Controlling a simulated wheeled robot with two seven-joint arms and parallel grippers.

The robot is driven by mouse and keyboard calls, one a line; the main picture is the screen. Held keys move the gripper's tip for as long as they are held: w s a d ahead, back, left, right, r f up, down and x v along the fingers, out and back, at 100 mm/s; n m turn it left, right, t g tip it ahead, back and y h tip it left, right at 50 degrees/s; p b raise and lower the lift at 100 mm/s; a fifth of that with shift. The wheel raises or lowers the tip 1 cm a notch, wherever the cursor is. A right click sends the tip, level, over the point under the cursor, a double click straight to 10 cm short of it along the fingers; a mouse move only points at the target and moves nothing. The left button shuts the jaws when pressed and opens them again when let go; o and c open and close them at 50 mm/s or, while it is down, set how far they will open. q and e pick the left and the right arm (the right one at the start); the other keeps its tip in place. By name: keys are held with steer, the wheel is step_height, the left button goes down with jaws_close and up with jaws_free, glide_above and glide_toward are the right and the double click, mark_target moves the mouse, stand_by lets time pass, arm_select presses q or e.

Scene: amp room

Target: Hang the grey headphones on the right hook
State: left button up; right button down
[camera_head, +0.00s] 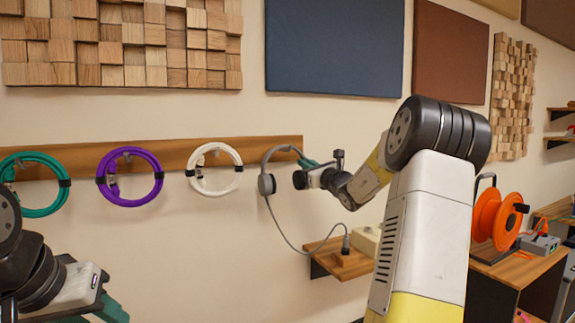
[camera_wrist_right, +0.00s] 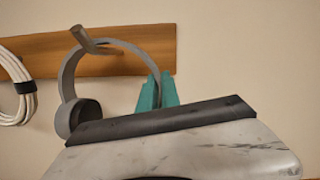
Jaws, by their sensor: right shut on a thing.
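The grey headphones (camera_head: 267,184) are at the right end of the wooden hook board (camera_head: 240,145), with their cable hanging down. My right gripper (camera_head: 306,163) is shut on the headband's right side; its teal fingers (camera_wrist_right: 157,92) show in the right wrist view. There the headphones (camera_wrist_right: 68,85) hang upright, one ear cup low on the left, the other hidden. The right hook (camera_wrist_right: 93,42) crosses the upper part of the headband; I cannot tell whether the band rests on it. My left gripper (camera_head: 105,308) is low at the left, partly cut off, its opening unclear.
Teal (camera_head: 42,208), purple (camera_head: 128,201) and white (camera_head: 233,180) cable coils hang on the board to the left. A small wooden shelf (camera_head: 340,266) is below the headphones. An orange cable reel (camera_head: 490,217) stands on a desk at the right.

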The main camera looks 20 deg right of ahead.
steer(key=c, duration=1.5)
jaws_free()
